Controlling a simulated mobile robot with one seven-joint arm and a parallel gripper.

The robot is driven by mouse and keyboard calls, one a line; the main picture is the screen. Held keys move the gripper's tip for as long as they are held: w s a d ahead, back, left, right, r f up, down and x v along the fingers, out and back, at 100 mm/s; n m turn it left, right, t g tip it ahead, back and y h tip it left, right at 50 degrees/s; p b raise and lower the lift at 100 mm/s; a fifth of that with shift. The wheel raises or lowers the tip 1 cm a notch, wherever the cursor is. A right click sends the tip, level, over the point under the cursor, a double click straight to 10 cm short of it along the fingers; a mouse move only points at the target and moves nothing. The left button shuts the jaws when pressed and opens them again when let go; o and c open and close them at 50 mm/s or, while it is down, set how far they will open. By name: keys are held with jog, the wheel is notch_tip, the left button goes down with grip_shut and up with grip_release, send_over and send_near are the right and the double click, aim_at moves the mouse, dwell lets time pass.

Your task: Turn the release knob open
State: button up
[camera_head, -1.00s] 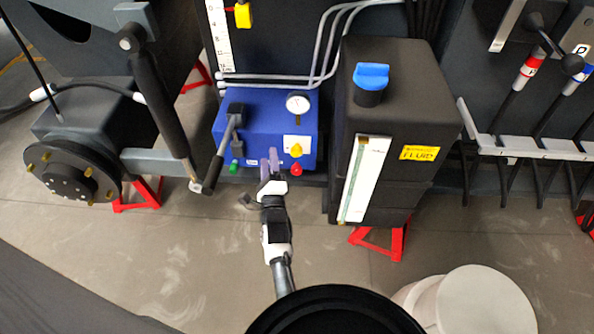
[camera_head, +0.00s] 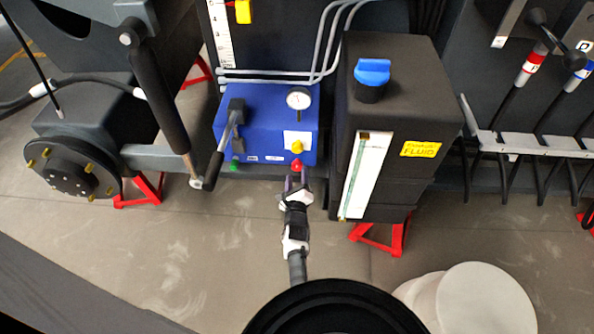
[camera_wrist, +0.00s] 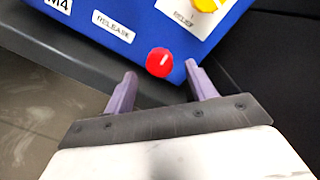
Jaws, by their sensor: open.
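A small red knob (camera_head: 297,165) sits low on the front right of a blue box (camera_head: 262,120). In the wrist view the red knob (camera_wrist: 160,62) has a short white mark on its face, and a RELEASE label (camera_wrist: 113,27) is to its left. My gripper (camera_head: 297,180) is open, just in front of and below the knob in the head view. In the wrist view its two purple fingers (camera_wrist: 160,73) point at the box, one on each side of the knob, with nothing held. I cannot tell whether the fingertips reach past the knob's face.
A yellow knob (camera_head: 297,146) is above the red one, and a green knob (camera_head: 234,166) is at lower left. A lever (camera_head: 216,165) hangs at the box's left. A dark fluid tank (camera_head: 412,90) stands close on the right.

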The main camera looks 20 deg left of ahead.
aim_at(297, 169)
jog(key=shift+x, duration=1.75)
jog(key=shift+c, duration=0.5)
jog(key=c, duration=0.9)
